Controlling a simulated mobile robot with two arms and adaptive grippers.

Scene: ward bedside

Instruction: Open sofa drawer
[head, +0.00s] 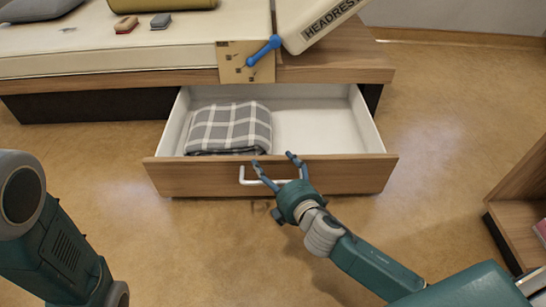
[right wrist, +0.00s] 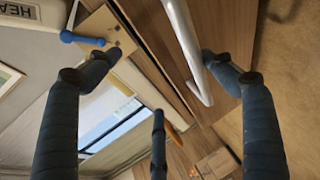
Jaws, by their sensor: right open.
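The sofa drawer (head: 190,179) stands pulled out from under the bench-like sofa, with its white inside showing. A grey plaid blanket (head: 229,130) lies folded in its left part. A pale bar handle (head: 262,183) is on the wooden drawer front. My right gripper (head: 273,159) is open at the drawer front, its fingers spread around the right part of the handle. In the right wrist view the handle (right wrist: 184,45) runs between the open fingers, nearer the right one, and is not clamped. My left arm shows at the lower left, but its gripper is out of view.
The sofa (head: 120,50) carries a cream mattress and two small blocks. A wooden cabinet (head: 520,205) stands at the right edge. Floor before the drawer is free.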

